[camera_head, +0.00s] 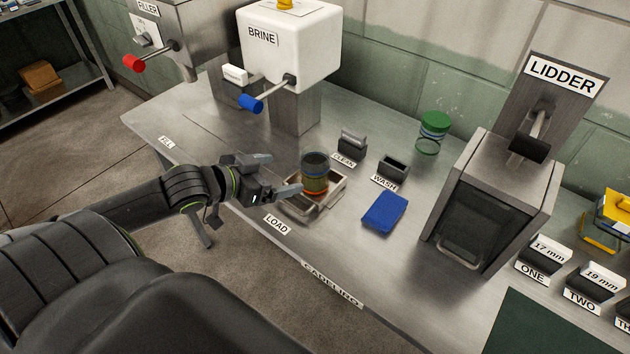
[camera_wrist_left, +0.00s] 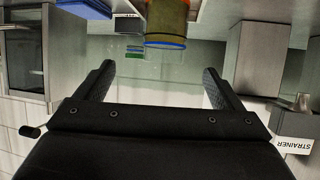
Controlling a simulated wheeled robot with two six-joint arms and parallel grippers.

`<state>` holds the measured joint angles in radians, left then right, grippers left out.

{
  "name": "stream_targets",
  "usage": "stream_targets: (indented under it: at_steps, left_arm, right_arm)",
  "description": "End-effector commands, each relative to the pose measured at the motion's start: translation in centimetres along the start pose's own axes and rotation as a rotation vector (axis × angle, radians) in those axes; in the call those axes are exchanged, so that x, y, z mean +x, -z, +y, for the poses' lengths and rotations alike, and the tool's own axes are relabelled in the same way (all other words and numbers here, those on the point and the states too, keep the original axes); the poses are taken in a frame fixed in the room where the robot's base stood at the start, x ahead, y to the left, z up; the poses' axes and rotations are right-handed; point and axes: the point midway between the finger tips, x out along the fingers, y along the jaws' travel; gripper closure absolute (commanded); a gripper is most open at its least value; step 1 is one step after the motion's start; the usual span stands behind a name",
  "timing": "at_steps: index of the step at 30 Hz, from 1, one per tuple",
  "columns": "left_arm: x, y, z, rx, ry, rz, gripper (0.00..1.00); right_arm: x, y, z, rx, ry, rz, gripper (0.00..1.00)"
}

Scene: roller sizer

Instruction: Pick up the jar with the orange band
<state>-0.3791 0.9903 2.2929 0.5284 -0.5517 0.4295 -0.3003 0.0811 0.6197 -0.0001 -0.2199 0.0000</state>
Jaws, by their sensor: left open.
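The jar with the orange band (camera_head: 315,178) stands upright in the shallow metal LOAD tray (camera_head: 329,203) on the steel bench. It has a dark top, and the orange band runs low around it. My left gripper (camera_head: 281,174) is open and empty just left of the jar, with its fingers pointing toward it. In the left wrist view, which is upside down, the jar (camera_wrist_left: 166,18) shows beyond the gap between the open fingers (camera_wrist_left: 157,80), with a blue rim. My right gripper is not in view.
The BRINE machine (camera_head: 290,50) with a blue-knobbed lever stands behind the tray. A blue cloth or sponge (camera_head: 385,211), small CLEAN and WASH holders (camera_head: 392,166) and green lids (camera_head: 434,124) lie to the right. The LIDDER (camera_head: 490,200) stands farther right.

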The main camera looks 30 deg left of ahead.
Motion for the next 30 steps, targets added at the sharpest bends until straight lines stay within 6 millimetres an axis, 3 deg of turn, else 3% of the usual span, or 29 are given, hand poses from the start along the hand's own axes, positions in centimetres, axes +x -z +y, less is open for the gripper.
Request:
stream_targets:
  at_steps: [10, 22, 30]
  left_arm:
    - [5.1, 0.1, 0.0, -0.005, 0.000, 0.003, 0.11]
    - [7.7, 0.3, -0.2, -0.002, 0.002, 0.001, 0.11]
    - [11.1, 0.7, -0.8, -0.004, 0.001, 0.001, 0.11]
  right_arm:
    - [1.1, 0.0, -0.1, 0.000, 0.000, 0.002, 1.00]
    - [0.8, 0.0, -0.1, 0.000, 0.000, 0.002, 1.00]
    - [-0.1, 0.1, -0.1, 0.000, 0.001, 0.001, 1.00]
